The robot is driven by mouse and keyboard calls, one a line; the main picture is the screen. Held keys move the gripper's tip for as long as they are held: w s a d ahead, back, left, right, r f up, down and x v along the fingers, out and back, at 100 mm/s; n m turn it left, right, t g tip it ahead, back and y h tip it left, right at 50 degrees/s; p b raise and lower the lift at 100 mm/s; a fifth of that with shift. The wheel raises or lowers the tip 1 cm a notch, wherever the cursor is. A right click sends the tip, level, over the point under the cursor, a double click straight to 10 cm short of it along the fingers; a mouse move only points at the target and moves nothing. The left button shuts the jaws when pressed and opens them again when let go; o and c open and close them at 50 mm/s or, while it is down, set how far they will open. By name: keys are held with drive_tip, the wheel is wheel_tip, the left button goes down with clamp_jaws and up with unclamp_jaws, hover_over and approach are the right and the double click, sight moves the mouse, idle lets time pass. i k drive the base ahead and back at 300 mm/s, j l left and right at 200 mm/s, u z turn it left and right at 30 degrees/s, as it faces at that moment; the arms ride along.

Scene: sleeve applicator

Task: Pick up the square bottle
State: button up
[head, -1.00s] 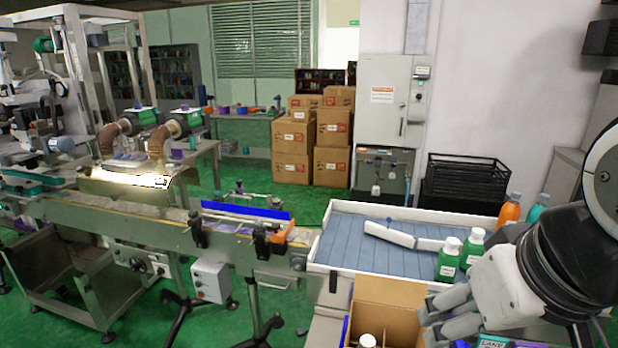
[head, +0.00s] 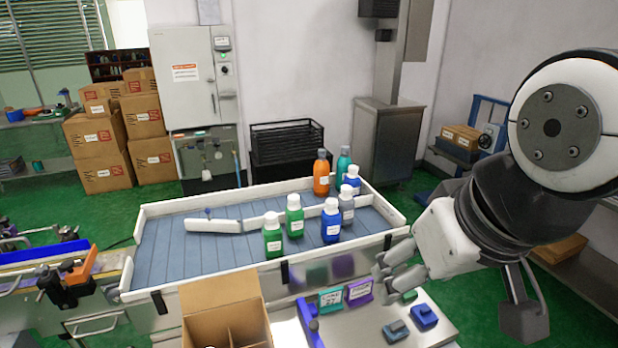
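Several bottles with white or coloured caps stand upright on the blue slatted conveyor tray (head: 175,240). Two green bottles (head: 272,240) (head: 294,218), a blue bottle (head: 331,224) and a grey bottle (head: 346,208) stand near its front and middle. An orange bottle (head: 321,176), a teal bottle (head: 343,163) and another blue bottle (head: 351,182) stand at the back. I cannot tell for certain which one is square. My gripper (head: 384,278) is in front of the tray's right end, to the right of the bottles and apart from them. Its fingers look spread, with nothing between them.
A white guide bar (head: 213,225) crosses the tray, and a white rim surrounds it. An open cardboard box (head: 222,310) stands in front. A bench (head: 425,318) at front right holds teal and purple signs and small blue blocks. A black crate stack (head: 285,145) stands behind the tray.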

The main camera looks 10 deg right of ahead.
sight(346, 203)
drive_tip(key=z, duration=0.2)
drive_tip(key=l+u, duration=0.3)
drive_tip(key=l, duration=0.55)
drive_tip(key=l+u, duration=0.25)
drive_tip(key=l, duration=0.4)
drive_tip(key=l+u, duration=0.25)
drive_tip(key=l, duration=0.4)
drive_tip(key=l+u, duration=0.25)
drive_tip(key=l, duration=0.35)
drive_tip(key=k+l+u, duration=0.15)
drive_tip(key=l+u, duration=0.15)
drive_tip(key=l, duration=0.3)
drive_tip(key=i+l+u, duration=0.15)
drive_tip(key=l+u, duration=0.3)
drive_tip(key=l, duration=0.5)
drive_tip(key=l+u, duration=0.4)
drive_tip(key=l, duration=0.55)
drive_tip(key=i+l+u, duration=0.3)
drive_tip(key=l, duration=0.4)
drive_tip(key=i+l+u, duration=0.2)
drive_tip(key=l+u, duration=0.15)
drive_tip(key=l, duration=0.4)
drive_tip(key=i+l+u, duration=0.1)
drive_tip(key=l+u, duration=0.2)
drive_tip(key=l, duration=0.45)
drive_tip(key=l+u, duration=0.3)
drive_tip(key=l, duration=0.5)
